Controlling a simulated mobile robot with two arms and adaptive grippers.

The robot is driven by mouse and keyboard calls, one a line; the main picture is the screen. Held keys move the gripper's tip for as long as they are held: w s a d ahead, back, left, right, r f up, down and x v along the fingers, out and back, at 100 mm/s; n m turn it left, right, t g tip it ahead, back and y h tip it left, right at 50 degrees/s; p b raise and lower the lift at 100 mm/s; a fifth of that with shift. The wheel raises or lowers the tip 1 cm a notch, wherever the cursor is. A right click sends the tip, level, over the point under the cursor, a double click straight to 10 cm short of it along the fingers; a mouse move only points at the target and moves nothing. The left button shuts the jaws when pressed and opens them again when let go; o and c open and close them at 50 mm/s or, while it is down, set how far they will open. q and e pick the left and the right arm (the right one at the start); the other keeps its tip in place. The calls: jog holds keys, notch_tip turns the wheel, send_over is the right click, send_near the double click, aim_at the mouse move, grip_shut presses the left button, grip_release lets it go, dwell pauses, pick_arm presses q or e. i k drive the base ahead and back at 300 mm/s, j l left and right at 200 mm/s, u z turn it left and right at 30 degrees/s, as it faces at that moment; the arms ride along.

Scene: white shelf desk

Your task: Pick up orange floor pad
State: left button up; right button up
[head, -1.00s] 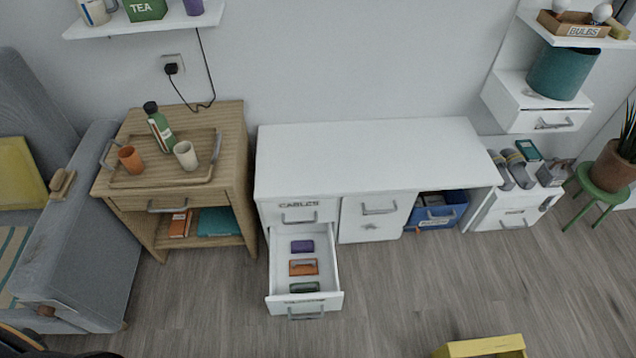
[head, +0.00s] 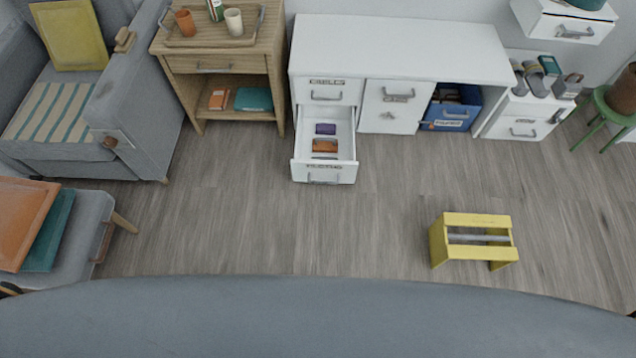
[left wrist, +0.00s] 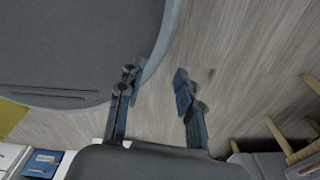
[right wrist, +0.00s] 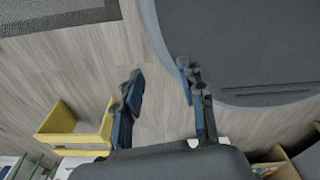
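A flat orange pad (head: 22,215) lies at the left edge of the head view, partly cut off by the frame. It rests on top of a teal pad (head: 50,240) on a low grey upholstered bench (head: 85,225). My left gripper (left wrist: 155,87) is open and empty in the left wrist view, above bare floor. My right gripper (right wrist: 163,82) is open and empty in the right wrist view, also above bare floor. Neither gripper shows in the head view, and neither is near the orange pad in its wrist view.
A grey armchair (head: 60,150) stands behind the bench. A white desk (head: 390,45) has an open drawer (head: 351,150) sticking out. A yellow tote (head: 475,220) stands on the floor at right; it also shows in the right wrist view (right wrist: 75,137). The middle floor is clear.

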aim_at(320, 144)
jog(key=k+j+z, duration=0.1)
jog(key=z, duration=1.05)
jog(key=k+j, duration=0.15)
jog(key=k, duration=0.15)
